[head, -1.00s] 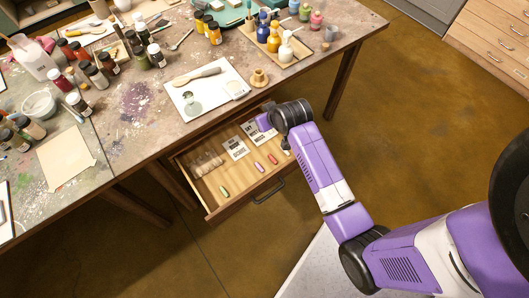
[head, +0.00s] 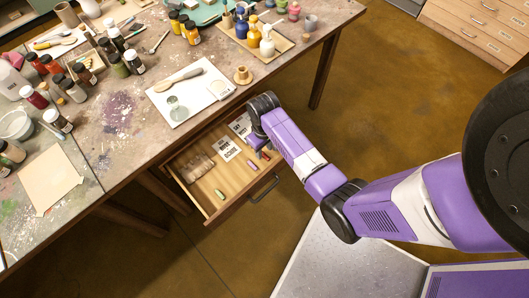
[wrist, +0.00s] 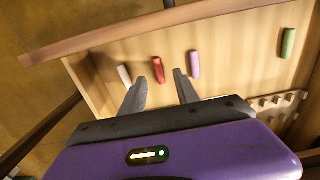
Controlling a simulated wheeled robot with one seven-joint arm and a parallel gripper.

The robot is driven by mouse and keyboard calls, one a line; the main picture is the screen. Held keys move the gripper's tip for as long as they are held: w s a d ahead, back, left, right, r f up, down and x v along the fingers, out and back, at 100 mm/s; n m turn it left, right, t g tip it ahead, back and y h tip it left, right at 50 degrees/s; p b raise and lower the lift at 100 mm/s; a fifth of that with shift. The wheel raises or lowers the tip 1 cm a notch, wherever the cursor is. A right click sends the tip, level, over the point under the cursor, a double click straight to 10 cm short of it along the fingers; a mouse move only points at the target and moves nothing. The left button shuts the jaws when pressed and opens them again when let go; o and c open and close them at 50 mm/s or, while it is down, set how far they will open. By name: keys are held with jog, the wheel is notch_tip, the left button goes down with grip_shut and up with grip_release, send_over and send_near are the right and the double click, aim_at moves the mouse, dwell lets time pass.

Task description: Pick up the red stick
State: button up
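The red stick (wrist: 158,70) lies on the floor of the open drawer (head: 205,205). In the wrist view it shows between and just beyond the two dark fingertips of my gripper (wrist: 160,78). The gripper is open, with nothing held. In the head view my gripper (head: 258,146) is over the right part of the drawer, and the red stick (head: 265,155) is partly hidden beside it. I cannot tell the exact height of the fingertips above the stick.
A white stick (wrist: 124,76) lies left of the red one in the wrist view, a pink stick (wrist: 195,65) to its right, and a green stick (wrist: 288,43) farther right. Printed cards (head: 228,148) lie in the drawer. The drawer's front wall (wrist: 150,30) and the table (head: 125,150) are close.

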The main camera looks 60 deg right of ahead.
aim_at(264, 154)
jog(key=shift+f, duration=1.2)
grip_shut()
jog(key=shift+r, duration=0.15)
notch_tip(264, 154, up, 20)
jog(key=p, duration=0.1)
jog(key=shift+p, duration=0.35)
